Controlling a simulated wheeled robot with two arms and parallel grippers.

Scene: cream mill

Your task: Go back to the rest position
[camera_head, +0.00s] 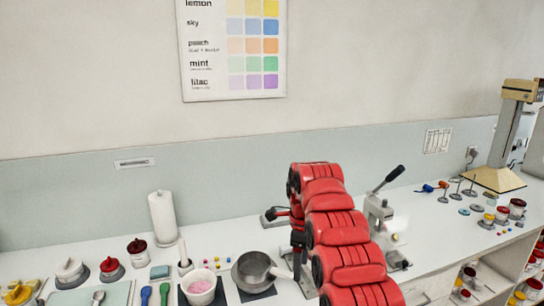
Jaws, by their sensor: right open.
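My right arm, red and segmented, rises from the bottom edge right of the middle and bends over at the top. Its wrist hangs down on the left side of the arm. My right gripper (299,267) is open at the lower end, just right of the grey saucepan (252,270). Its fingers are small and partly covered by the arm. I see nothing held between them. My left gripper is not in view.
A lever press (379,211) stands close right of my arm. A pink-filled bowl (199,287), a paper towel roll (163,218) and red-lidded jars (137,250) stand on the left. The arm hides the counter's middle.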

